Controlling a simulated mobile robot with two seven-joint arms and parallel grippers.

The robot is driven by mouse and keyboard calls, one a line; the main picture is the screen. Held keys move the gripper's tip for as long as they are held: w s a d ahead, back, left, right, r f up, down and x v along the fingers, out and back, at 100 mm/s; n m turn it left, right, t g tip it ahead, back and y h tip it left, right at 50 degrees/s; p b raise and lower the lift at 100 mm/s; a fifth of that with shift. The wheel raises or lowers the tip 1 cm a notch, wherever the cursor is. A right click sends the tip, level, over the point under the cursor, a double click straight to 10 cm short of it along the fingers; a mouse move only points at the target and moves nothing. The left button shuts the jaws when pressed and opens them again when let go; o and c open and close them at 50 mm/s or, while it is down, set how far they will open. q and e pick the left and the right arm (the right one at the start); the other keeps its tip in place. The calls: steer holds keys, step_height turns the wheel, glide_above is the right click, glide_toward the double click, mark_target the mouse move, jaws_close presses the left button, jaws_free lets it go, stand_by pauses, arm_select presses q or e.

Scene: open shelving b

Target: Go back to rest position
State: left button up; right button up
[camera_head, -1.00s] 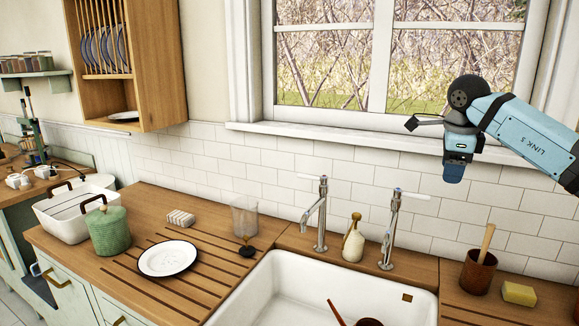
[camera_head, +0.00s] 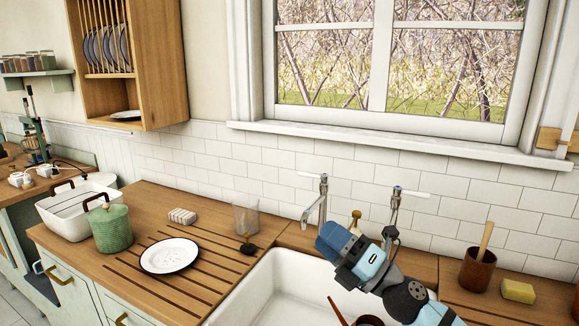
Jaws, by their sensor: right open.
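My left gripper is not in view.
The white sink (camera_head: 268,290) lies below the arm, with taps (camera_head: 316,205) behind. A plate (camera_head: 169,256), green pot (camera_head: 111,229) and glass (camera_head: 245,217) stand on the left counter. A brown cup (camera_head: 477,269) and yellow sponge (camera_head: 518,291) stand at right.

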steer(key=s+d+f+m+t+h, duration=0.1)
steer(key=s+d+f+m+h, duration=0.3)
steer(key=d+f+m+h, duration=0.65)
steer(key=s+d+f+m+t+h, duration=0.2)
steer(key=s+d+f+m+h, duration=0.4)
steer(key=m, duration=1)
steer(key=s+d+f+m+g+h, duration=0.15)
steer(key=s+f+g, duration=0.25)
steer(key=s, duration=0.4)
steer(key=s+f+m+g, duration=0.3)
steer(key=s+f+g, duration=0.15)
steer(key=s, duration=0.25)
steer(key=s+d+f+m+g+h, duration=0.1)
steer(key=s+f+m+g, duration=0.1)
steer(key=s+f+g, duration=0.45)
steer(key=w+a+f+n+t+y+p, duration=0.1)
steer(key=w+a+f+t+y+p, duration=0.2)
steer(key=a+t+p, duration=0.3)
steer(key=w+t+p, duration=0.1)
steer(key=t+p, duration=0.1)
steer(key=t, duration=0.2)
steer(key=shift+w+a+p, duration=0.3)
steer(key=shift+p, duration=0.05)
